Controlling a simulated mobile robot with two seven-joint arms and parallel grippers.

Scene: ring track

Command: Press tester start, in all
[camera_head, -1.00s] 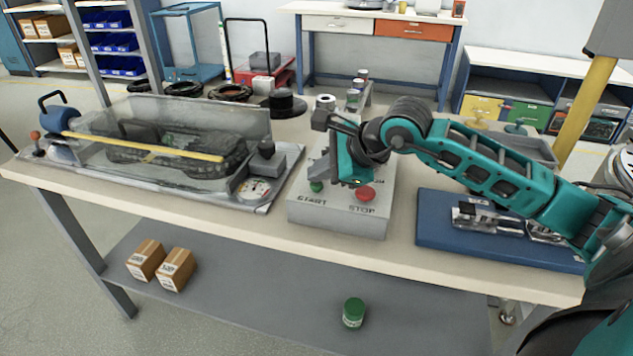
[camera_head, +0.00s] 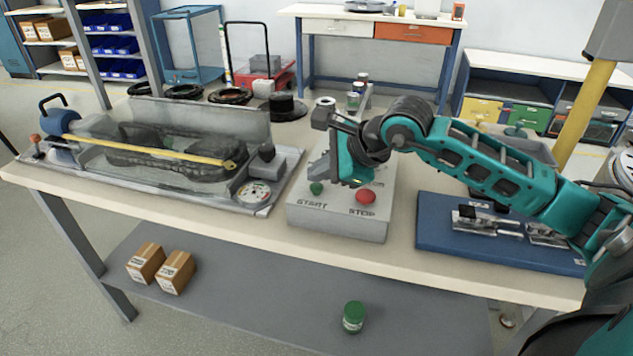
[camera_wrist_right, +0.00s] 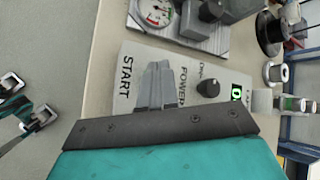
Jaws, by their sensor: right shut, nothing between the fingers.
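The grey tester box (camera_head: 337,222) stands on the bench with a green START button (camera_head: 316,189) at left and a red STOP button (camera_head: 366,196) at right. In the wrist view the box (camera_wrist_right: 125,75) shows its START lettering, a black knob (camera_wrist_right: 208,88) and a lit green display (camera_wrist_right: 237,93). My right gripper (camera_head: 326,176) points down over the box just behind the green button. Its fingers (camera_wrist_right: 155,86) are shut and empty, and hide the button in the wrist view. I cannot tell whether they touch it. My left gripper is absent from the head view.
A clear-walled fixture (camera_head: 235,190) with a yellow bar (camera_head: 150,148) and dark track stands left of the box. A blue mat (camera_head: 435,232) with metal parts lies right. A teal part with grey ends (camera_wrist_right: 30,117), possibly my left gripper, shows at the wrist view's edge.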

